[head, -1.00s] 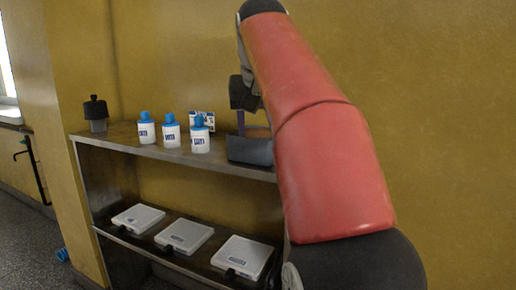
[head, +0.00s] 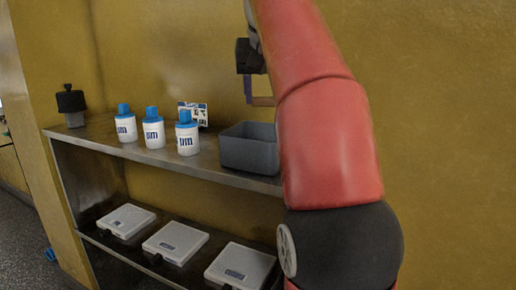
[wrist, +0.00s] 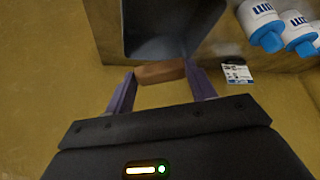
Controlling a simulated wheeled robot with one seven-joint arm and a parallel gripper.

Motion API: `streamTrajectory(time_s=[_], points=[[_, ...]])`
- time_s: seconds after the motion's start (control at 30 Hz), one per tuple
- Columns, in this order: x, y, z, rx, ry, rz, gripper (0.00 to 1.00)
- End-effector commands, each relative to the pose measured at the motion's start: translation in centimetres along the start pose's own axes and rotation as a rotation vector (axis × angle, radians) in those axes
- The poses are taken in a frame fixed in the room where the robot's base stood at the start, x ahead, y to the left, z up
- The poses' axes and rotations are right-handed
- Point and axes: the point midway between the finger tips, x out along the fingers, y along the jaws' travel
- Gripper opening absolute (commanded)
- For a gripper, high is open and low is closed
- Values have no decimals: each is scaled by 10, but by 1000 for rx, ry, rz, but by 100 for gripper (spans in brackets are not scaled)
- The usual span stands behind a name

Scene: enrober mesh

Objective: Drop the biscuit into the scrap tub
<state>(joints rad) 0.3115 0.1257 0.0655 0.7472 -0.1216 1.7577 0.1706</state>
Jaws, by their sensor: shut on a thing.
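The biscuit (wrist: 160,72) is a brown slab held between the purple fingertips of my gripper (wrist: 160,75) in the wrist view. The biscuit's edge also shows in the head view (head: 262,101), partly hidden by my red arm. The grey scrap tub (head: 248,152) is an open box on the upper shelf, its right end hidden behind my arm. In the head view the biscuit appears higher than the tub, with a gap between them. In the wrist view the tub (wrist: 165,30) lies just beyond the biscuit. I cannot tell whether the biscuit is directly over its opening.
Several items share the upper shelf (head: 205,169): three white bottles with blue caps (head: 153,130), a printed card (head: 194,112) behind them, and a dark-lidded jar (head: 71,105). White flat scales (head: 175,242) sit on the lower shelf. The yellow wall is close behind.

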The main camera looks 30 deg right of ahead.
Motion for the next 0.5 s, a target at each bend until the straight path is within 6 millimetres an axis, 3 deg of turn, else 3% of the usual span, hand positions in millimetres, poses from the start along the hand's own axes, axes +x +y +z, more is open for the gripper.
streamTrajectory(time_s=[0.33, 0.5], points=[[34, 0, 20, 0, -2, 0, 43], [42, 0, 25, 0, 0, -1, 43]])
